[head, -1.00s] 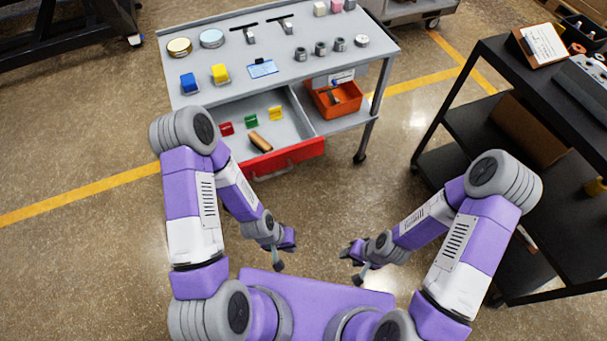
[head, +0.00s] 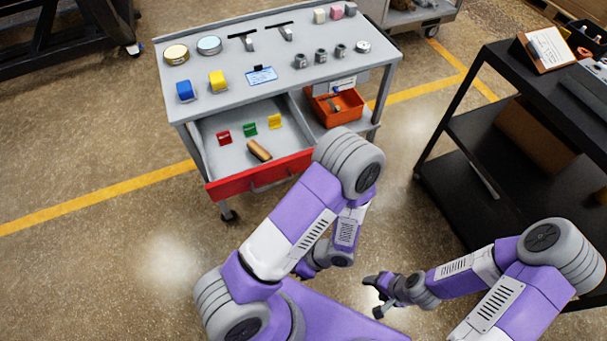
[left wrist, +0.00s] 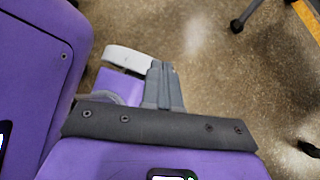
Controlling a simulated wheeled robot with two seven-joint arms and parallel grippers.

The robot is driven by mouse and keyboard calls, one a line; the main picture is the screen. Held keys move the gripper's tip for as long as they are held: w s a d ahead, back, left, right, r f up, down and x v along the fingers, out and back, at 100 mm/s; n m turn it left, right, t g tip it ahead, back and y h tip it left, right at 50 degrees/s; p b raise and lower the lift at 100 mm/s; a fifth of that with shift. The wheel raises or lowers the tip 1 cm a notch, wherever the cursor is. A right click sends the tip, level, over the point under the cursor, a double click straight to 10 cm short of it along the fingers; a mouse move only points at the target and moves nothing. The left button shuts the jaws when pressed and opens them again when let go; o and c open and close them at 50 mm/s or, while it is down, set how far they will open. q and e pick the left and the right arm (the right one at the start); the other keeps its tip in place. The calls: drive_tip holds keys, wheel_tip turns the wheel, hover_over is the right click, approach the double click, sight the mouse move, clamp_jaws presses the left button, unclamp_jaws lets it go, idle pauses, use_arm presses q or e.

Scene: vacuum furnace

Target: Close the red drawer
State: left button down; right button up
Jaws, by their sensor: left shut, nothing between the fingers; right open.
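The red drawer (head: 232,186) under the grey workbench top is pulled out toward me, and its inside is in view. Its handle shows on the red front, and my left arm covers the right end of the front. Inside lie a red piece (head: 223,138), a green piece (head: 249,129), a yellow piece (head: 275,121) and a brown block (head: 259,150). My left gripper (head: 306,268) is low in front of the drawer, apart from it. In the left wrist view its fingers (left wrist: 163,85) are shut and empty over the floor. My right gripper (head: 377,292) is open and empty, farther right.
The grey bench top (head: 215,105) carries blue and yellow blocks, round tins and small tools. An orange bin (head: 338,107) sits on a shelf right of the drawer. A black shelf cart (head: 455,125) stands at the right. The floor left of the drawer is clear.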

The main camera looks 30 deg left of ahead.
use_arm(q)
drive_tip(key=w+a+r+m+t+y, duration=0.2)
drive_tip(key=w+r+m+t+y, duration=0.3)
drive_tip(key=w, duration=0.3)
drive_tip(key=m+t+b, duration=0.1)
drive_tip(key=m+t, duration=0.4)
drive_tip(key=t, duration=0.6)
approach(299, 165)
drive_tip(key=shift+n+y, duration=0.3)
drive_tip(key=shift+y, duration=0.2)
drive_tip(key=b+x, duration=0.1)
drive_tip(key=x, duration=0.2)
drive_tip(key=b+x, duration=0.1)
drive_tip(key=x, duration=0.3)
drive_tip(key=shift+d+f+b, duration=0.15)
drive_tip(key=shift+f+b, duration=0.05)
drive_tip(key=shift+b, duration=0.15)
use_arm(e)
wheel_tip(299, 165, down, 4)
drive_tip(key=shift+r, duration=0.1)
use_arm(q)
drive_tip(key=shift+w, duration=0.15)
